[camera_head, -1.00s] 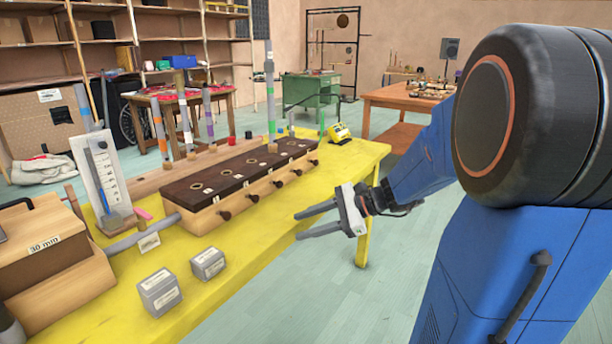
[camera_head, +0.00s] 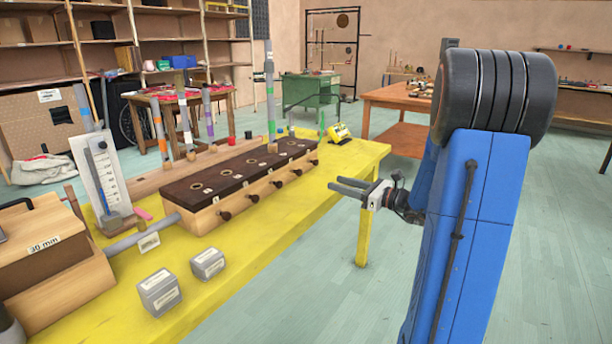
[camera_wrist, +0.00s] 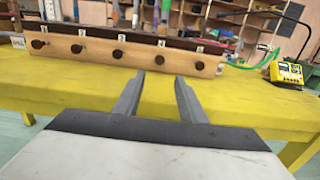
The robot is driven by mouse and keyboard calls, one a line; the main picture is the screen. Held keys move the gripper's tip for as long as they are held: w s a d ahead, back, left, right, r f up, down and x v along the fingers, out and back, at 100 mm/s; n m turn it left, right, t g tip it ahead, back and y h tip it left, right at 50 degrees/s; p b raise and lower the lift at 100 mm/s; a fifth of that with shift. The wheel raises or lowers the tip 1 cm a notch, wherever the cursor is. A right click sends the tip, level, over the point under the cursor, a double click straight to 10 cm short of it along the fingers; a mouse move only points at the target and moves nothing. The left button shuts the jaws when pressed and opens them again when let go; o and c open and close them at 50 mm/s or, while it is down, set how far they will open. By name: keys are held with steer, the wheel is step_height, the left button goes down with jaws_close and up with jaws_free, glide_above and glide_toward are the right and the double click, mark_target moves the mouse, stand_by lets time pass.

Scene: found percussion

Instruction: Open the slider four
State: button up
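A long wooden wind box (camera_head: 235,205) with a dark brown top stands on the yellow table.
The yellow table (camera_head: 270,225) has bare surface in front of the box. Two grey blocks (camera_head: 160,293) (camera_head: 208,263) sit at its near part. A yellow device (camera_head: 339,133) stands beyond the box's right end. A tall green-banded pipe (camera_head: 270,100) stands upright on the box.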

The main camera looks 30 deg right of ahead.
mark_target(301, 172)
steer(key=x, duration=1.3)
steer(key=shift+w+a, duration=0.25)
steer(key=shift+w, duration=0.05)
